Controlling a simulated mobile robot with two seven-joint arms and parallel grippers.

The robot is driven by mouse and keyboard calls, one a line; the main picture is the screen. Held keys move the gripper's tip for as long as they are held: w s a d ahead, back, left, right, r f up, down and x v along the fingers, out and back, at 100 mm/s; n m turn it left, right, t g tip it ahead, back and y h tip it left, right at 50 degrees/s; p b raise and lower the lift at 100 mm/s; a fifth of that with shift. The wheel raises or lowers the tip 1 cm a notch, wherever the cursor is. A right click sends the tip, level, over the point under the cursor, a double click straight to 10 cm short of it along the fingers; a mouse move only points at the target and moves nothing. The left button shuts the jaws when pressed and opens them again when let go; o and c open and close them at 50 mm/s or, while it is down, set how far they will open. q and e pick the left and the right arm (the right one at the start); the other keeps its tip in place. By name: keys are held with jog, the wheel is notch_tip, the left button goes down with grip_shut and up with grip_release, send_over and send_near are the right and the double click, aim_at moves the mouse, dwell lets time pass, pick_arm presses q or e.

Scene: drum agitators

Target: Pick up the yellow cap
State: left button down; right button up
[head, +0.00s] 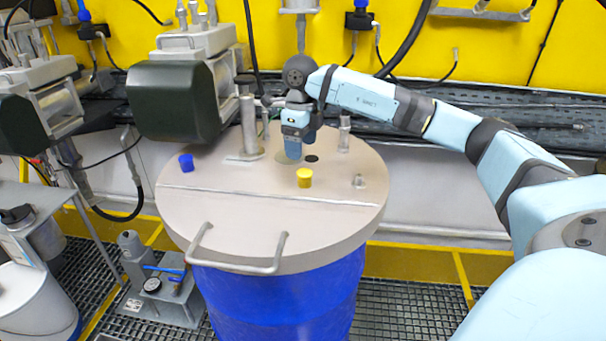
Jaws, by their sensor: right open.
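The yellow cap (304,178) stands upright on the round beige drum lid (245,207), right of the lid's middle. My right arm comes in from the right. My right gripper (293,155) points down over the lid, just behind the yellow cap and a little to its left. It is apart from the cap and holds nothing that I can see. Its fingers are small in the picture, and their gap is hard to make out. My left gripper does not show.
A blue cap (186,162) stands at the lid's left. A metal post (249,125) and a dark motor (174,100) rise behind it. A short fitting (344,133) stands right of my gripper. A bar handle (237,262) sits at the front. The lid's front half is mostly clear.

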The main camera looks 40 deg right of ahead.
aim_at(304, 172)
notch_tip(304, 172, down, 4)
jog(key=shift+r, duration=0.15)
jog(key=f+p, duration=0.1)
jog(key=f, duration=0.1)
jog(key=d+f+p, duration=0.1)
jog(key=f, duration=0.1)
jog(key=shift+s+f, duration=0.1)
jog(key=shift+f, duration=0.7)
jog(key=shift+a, duration=0.1)
jog(key=shift+c, duration=0.2)
jog(key=c, duration=0.9)
